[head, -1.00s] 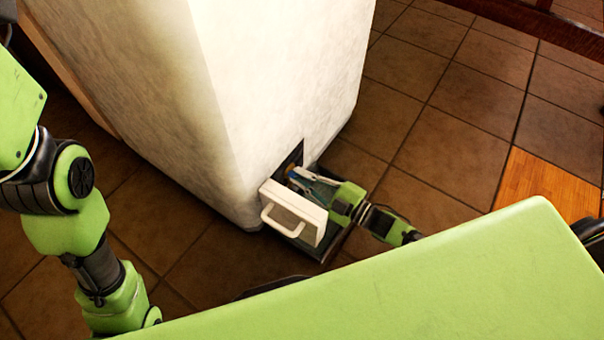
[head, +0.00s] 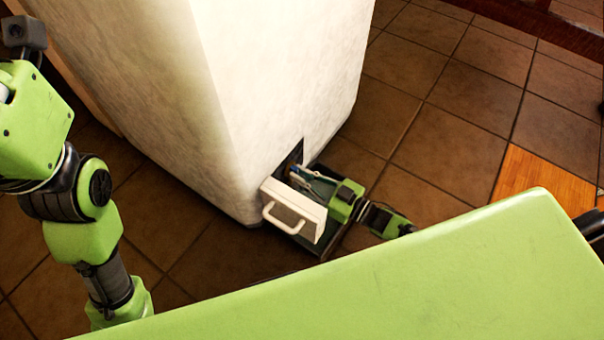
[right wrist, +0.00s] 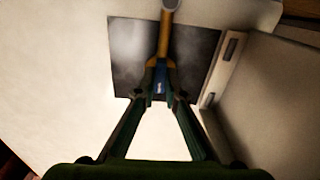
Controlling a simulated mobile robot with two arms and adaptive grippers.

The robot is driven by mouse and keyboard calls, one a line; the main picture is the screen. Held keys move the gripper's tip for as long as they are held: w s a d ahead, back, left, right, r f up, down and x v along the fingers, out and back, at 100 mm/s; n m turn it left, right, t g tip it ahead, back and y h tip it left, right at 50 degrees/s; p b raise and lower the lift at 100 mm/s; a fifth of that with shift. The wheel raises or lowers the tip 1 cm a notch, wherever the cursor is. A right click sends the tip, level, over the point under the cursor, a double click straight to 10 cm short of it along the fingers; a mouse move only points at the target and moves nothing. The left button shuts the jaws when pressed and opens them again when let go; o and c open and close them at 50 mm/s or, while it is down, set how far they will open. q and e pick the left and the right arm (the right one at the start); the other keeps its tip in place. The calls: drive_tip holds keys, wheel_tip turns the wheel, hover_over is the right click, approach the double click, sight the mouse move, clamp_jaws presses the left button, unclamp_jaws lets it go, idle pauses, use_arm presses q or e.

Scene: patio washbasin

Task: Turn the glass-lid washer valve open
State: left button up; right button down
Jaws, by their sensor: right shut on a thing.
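The washer valve shows in the right wrist view as a blue handle (right wrist: 160,88) on a yellow-brown pipe piece, in front of a dark square recess (right wrist: 130,50) in a pale wall. My right gripper (right wrist: 160,72) is shut on the blue handle, its two fingers converging from below. In the head view, my right gripper (head: 304,178) reaches in from the right to the recess low in the white block (head: 270,90). The valve is small there and largely hidden by the fingers. My left gripper is not in view; only my left arm shows.
A white hatch door (head: 294,212) with a loop handle stands open in front of the recess, close beside my right gripper. It also shows at the right in the right wrist view (right wrist: 270,100). Brown floor tiles (head: 440,120) are clear to the right.

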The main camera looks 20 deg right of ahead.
drive_tip(key=shift+s+f+m, duration=0.1)
drive_tip(key=shift+m, duration=0.2)
idle(0.4)
drive_tip(key=c, duration=2.1)
unclamp_jaws()
drive_tip(key=v, duration=1.2)
